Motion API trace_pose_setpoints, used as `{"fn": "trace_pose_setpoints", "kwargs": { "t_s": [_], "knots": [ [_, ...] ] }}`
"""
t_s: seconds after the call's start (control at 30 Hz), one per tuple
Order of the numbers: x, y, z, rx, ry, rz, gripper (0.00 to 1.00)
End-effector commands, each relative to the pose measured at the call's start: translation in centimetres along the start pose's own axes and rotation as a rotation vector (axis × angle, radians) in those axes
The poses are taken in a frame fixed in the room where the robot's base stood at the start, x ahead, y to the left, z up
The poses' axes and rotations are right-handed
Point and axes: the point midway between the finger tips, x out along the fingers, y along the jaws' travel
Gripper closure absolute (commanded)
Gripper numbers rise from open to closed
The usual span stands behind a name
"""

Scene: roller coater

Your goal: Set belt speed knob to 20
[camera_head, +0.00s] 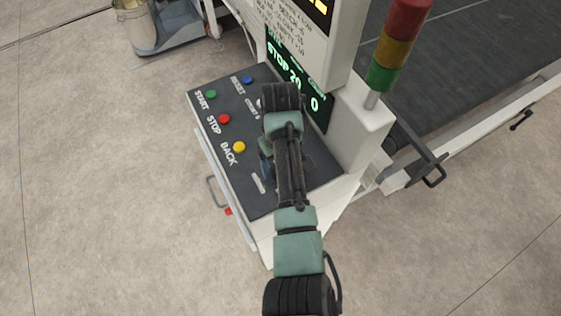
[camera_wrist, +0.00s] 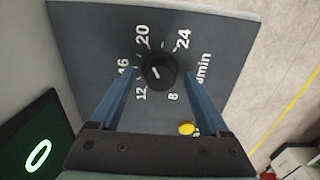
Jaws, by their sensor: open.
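The round black belt speed knob (camera_wrist: 158,71) shows in the wrist view on a dark panel, with printed numbers 8, 12, 16, 20 and 24 around it. A short pale mark shows on its face; I cannot tell surely which number it points at. My gripper (camera_wrist: 160,77) is open, its two blue fingers on either side of the knob, with visible space between each finger and the knob. I cannot tell whether the tips are level with it. In the head view my arm hides the knob above the control panel (camera_head: 220,143).
The panel has green START (camera_head: 211,94), red STOP (camera_head: 224,118), blue RESET (camera_head: 248,80) and yellow BACK (camera_head: 239,147) buttons. A display (camera_head: 318,108) reads STOP, 20 and 0. A signal tower (camera_head: 396,45) and the dark belt (camera_head: 470,50) stand at right.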

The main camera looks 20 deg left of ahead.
Motion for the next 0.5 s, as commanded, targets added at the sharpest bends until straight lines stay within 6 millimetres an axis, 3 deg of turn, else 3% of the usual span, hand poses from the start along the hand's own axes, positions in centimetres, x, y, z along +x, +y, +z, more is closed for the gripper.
{"fn": "trace_pose_setpoints", "kwargs": {
  "t_s": [0.17, 0.5],
  "knots": [
    [-2.2, 0.1, -0.1, 0.0, 0.006, 0.003, 0.21],
    [-10.2, 0.1, 0.0, 0.0, 0.001, 0.002, 0.21]
  ]
}}
